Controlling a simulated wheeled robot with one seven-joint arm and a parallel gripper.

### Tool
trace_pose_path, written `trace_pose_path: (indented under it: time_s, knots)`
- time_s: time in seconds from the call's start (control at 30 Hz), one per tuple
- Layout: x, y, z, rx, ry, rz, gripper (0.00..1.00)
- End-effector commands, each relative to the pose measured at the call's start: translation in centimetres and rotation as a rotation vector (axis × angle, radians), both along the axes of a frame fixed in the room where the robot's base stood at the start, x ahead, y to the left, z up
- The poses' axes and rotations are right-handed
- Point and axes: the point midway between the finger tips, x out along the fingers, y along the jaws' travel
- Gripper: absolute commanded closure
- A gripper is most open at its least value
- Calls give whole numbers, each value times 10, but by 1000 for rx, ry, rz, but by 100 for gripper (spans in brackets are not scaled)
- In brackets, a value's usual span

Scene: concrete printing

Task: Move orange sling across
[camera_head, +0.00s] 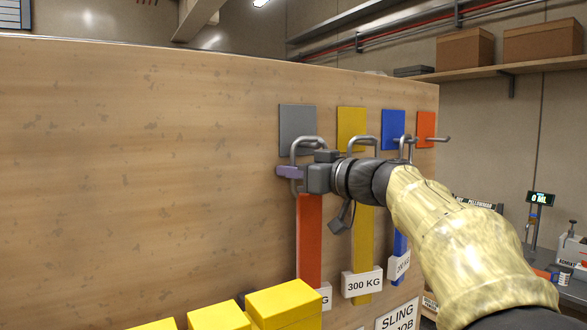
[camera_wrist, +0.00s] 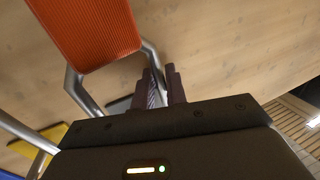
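The orange sling (camera_head: 309,240) hangs by a grey metal link in front of the grey square (camera_head: 297,120) on the wooden board. A "KG" tag is partly visible at its lower end. My gripper (camera_head: 288,172) is at the link, just above the orange strap. In the wrist view, the orange strap (camera_wrist: 95,30) is at the upper left, and one leg of its link runs between my close-set fingers (camera_wrist: 161,86). The fingers look shut on that leg. Whether the link still rests on its peg is hidden. The orange square (camera_head: 426,127) at the far right has a bare peg.
A yellow sling (camera_head: 363,245) tagged 300 KG and a blue sling (camera_head: 400,243) hang to the right, partly behind my arm. Yellow blocks (camera_head: 285,302) stand below. A shelf with boxes (camera_head: 465,49) is at the upper right. The left of the board (camera_head: 130,160) is clear.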

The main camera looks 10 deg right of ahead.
Motion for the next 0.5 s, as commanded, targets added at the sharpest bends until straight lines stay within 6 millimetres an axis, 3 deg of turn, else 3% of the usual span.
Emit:
trace_pose_path:
  time_s: [0.03,0.13,0.5]
  knots:
    - [0,0,0,0,0,0,86]
    - [0,0,0,0,0,0,100]
    - [-1,0,7,0,-4,0,100]
